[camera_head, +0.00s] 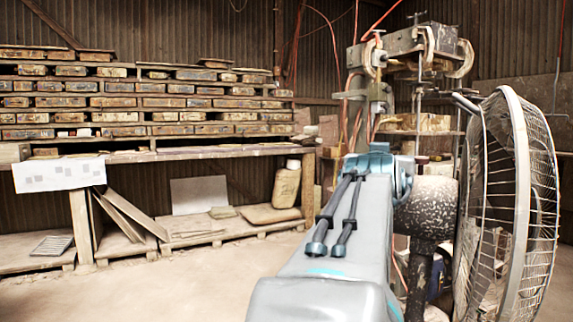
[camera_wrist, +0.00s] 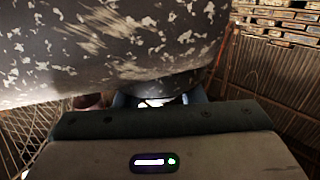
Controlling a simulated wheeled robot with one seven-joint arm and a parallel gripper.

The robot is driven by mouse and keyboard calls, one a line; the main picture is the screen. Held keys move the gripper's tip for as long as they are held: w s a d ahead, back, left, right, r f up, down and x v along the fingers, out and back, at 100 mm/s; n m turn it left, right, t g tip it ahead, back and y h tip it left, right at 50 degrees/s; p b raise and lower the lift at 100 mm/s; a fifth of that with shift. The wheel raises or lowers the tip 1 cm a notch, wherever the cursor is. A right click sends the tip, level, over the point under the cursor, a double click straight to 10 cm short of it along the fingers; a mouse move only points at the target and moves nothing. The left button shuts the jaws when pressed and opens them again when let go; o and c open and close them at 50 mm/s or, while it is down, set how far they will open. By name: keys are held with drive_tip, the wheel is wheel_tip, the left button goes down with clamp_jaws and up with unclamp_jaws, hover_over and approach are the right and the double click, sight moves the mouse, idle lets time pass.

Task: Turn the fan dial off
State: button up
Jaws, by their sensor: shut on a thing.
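The fan stands at the right in the head view, with a wire cage (camera_head: 520,190) and a speckled dark motor housing (camera_head: 432,208) on a dark post. In the wrist view the housing (camera_wrist: 110,45) fills the top, close in front of my gripper (camera_wrist: 157,101). The bluish fingers show only in part, past the dark edge of the gripper body. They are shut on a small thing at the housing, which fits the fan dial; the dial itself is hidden. In the head view my arm covers the gripper.
The fan cage is close to the right of my arm, and shows at the lower left of the wrist view. A tile press (camera_head: 415,50) stands behind the fan. A shelf of stacked tiles (camera_head: 150,101) lines the left wall. The floor (camera_head: 170,285) at front left is clear.

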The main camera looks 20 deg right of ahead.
idle(0.8)
drive_tip(key=o, duration=1)
